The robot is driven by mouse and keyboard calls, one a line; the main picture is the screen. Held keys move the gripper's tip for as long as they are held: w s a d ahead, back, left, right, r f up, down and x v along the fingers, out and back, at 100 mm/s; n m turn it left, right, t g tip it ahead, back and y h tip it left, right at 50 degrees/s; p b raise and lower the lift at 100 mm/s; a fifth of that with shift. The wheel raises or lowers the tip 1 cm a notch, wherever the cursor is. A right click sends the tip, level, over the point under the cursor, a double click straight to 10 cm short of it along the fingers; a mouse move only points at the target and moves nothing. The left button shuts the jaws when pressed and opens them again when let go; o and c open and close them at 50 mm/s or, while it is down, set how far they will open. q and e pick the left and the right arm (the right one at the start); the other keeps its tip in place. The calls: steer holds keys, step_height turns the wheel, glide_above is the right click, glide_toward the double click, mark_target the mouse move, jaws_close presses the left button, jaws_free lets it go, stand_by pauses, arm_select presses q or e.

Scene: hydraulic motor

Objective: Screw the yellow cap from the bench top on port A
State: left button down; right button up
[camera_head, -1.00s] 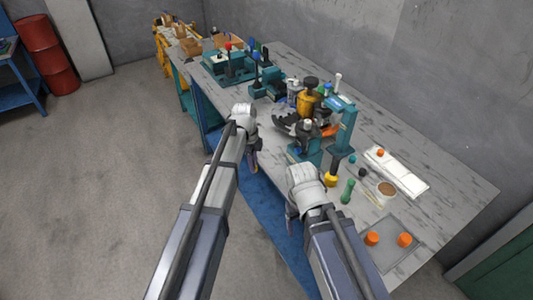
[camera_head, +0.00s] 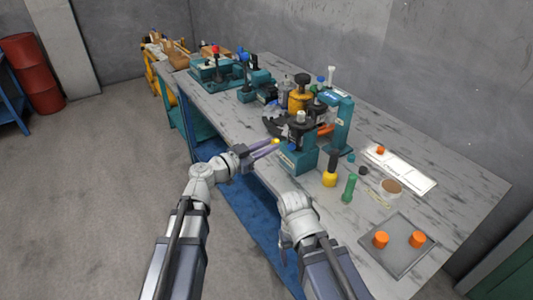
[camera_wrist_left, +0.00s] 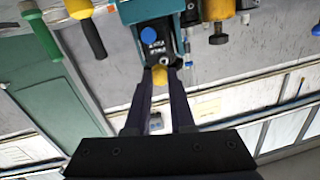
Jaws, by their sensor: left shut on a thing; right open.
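My left gripper (camera_head: 268,146) is shut on the yellow cap (camera_head: 275,141), in front of the bench edge and left of the teal vise (camera_head: 296,160). In the left wrist view the cap (camera_wrist_left: 159,75) sits between the fingertips (camera_wrist_left: 160,83), just below a dark block with a round blue face (camera_wrist_left: 149,34). A small gap or light contact there cannot be told apart. The dark motor part (camera_head: 299,133) stands above the vise; port A's marking is not readable. My right gripper (camera_head: 284,241) hangs low in front of the bench, mostly hidden by its wrist, and is open.
A grey tray (camera_head: 398,252) holds two orange caps. A white board (camera_head: 405,170) lies behind.

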mark_target(276, 139)
arm_select(q)
steer(key=shift+a+r+t, duration=0.2)
steer(key=shift+a+t, duration=0.05)
steer(key=shift+t, duration=0.05)
steer(key=shift+w+d, duration=0.1)
steer(key=shift+x, duration=2.55)
steer(key=shift+w+d, duration=0.15)
steer(key=shift+d, duration=0.1)
steer(key=c, duration=0.9)
jaws_free()
steer(key=shift+a, duration=0.2)
